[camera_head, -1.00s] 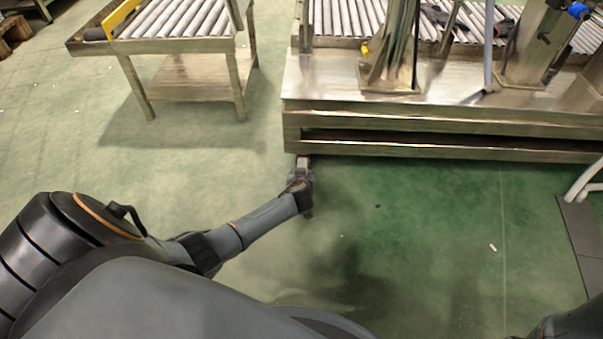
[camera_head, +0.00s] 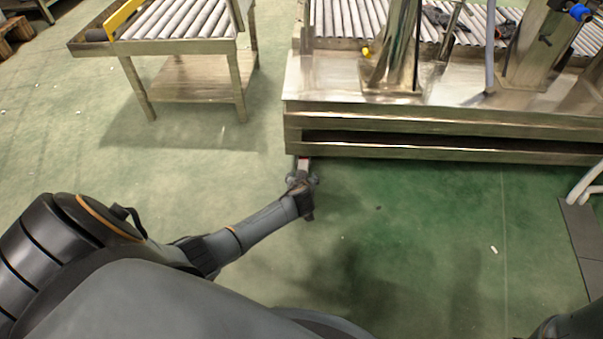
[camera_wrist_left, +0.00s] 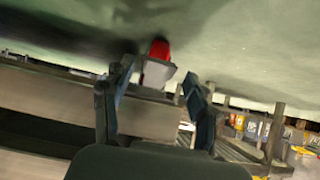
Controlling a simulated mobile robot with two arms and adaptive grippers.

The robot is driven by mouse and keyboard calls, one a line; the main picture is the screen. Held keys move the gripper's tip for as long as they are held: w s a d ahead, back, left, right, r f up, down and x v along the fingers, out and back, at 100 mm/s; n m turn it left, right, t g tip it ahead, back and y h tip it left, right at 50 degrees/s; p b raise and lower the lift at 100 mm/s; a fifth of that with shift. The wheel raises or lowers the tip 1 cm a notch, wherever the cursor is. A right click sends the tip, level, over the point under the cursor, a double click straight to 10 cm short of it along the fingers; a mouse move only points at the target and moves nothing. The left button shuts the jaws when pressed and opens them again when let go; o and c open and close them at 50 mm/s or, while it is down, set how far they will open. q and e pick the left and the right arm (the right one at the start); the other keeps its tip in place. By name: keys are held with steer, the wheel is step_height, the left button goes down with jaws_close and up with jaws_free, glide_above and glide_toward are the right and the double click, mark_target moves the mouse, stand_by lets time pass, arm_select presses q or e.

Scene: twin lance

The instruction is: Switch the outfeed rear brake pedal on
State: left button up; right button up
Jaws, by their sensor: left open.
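The brake pedal, a red pad on a pale grey plate, shows in the left wrist view (camera_wrist_left: 158,62) just beyond and between my fingertips. In the head view a small bit of the pedal (camera_head: 303,162) shows at the lower left corner of the metal machine frame. My left gripper (camera_head: 302,180) reaches up to it from below, and in the wrist view its two fingers (camera_wrist_left: 155,92) are spread apart with nothing held. I cannot tell whether a finger touches the pedal. My right gripper is out of view.
The machine's metal frame (camera_head: 440,120) spans the right, with rollers and posts above it. A roller table (camera_head: 190,45) stands at the upper left. Green floor in front of the frame is open. A dark mat (camera_head: 580,240) and white hoses (camera_head: 586,180) lie at the right edge.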

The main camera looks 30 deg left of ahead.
arm_select(q)
steer(key=v, duration=1.1)
steer(key=shift+s, duration=0.2)
steer(key=shift+r, duration=0.1)
